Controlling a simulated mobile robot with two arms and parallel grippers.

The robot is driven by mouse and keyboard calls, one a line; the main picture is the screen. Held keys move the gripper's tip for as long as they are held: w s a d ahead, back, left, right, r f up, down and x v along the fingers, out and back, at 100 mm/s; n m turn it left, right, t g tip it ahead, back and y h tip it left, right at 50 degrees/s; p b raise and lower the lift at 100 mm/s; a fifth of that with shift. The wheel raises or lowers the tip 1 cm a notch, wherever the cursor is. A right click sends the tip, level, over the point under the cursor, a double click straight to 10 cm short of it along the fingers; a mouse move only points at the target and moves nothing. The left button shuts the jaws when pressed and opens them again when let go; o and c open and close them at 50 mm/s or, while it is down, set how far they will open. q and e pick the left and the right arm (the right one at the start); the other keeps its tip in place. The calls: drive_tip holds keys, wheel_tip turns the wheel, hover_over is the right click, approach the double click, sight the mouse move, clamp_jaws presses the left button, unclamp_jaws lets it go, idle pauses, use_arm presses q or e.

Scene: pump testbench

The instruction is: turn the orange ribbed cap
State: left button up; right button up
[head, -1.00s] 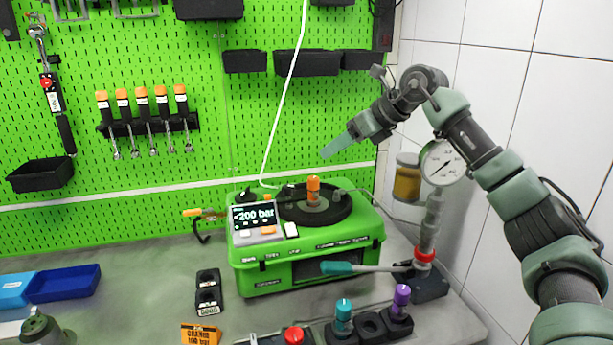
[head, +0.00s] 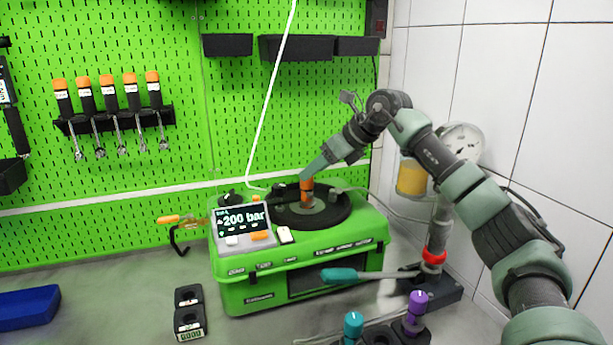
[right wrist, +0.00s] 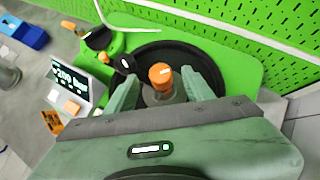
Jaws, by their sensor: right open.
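The orange ribbed cap (head: 307,184) stands upright at the middle of the black round plate (head: 335,213) on top of the green pump case (head: 300,285). My right gripper (head: 305,180) is at the cap, coming from the upper right. In the right wrist view the orange cap (right wrist: 160,76) shows between the two green fingers of my right gripper (right wrist: 160,92). The fingers are open, one on each side, with gaps to the cap. My left gripper is in neither view.
A display reading 200 bar (head: 243,220) sits on the case's left front. A teal-handled lever (head: 340,275) crosses in front. Teal (head: 353,325) and purple (head: 417,302) knobs stand at the front.

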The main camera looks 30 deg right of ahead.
drive_tip(key=x, duration=0.4)
drive_tip(key=shift+w+f+p, duration=0.2)
drive_tip(key=shift+w+p, duration=0.05)
drive_tip(key=shift+p, duration=0.05)
drive_tip(key=shift+s, duration=0.1)
clamp_jaws()
drive_tip(key=shift+r+n+p, duration=0.2)
drive_tip(key=shift+n+p, duration=0.1)
drive_tip(key=shift+p, duration=0.3)
drive_tip(key=n+g+y+p, duration=0.1)
drive_tip(key=n+y+p, duration=0.1)
drive_tip(key=p, duration=0.3)
drive_tip(key=shift+r+n+g+y, duration=0.15)
drive_tip(key=shift+n+g+y, duration=0.15)
drive_tip(key=shift+n, duration=0.2)
drive_tip(key=shift+a+n+g+y+p, duration=0.1)
drive_tip(key=shift+n+g+y+p, duration=0.25)
drive_tip(key=shift+n+p, duration=0.5)
drive_tip(key=shift+f+n+p, duration=0.25)
drive_tip(key=shift+p, duration=0.05)
drive_tip(key=shift+g+y, duration=0.25)
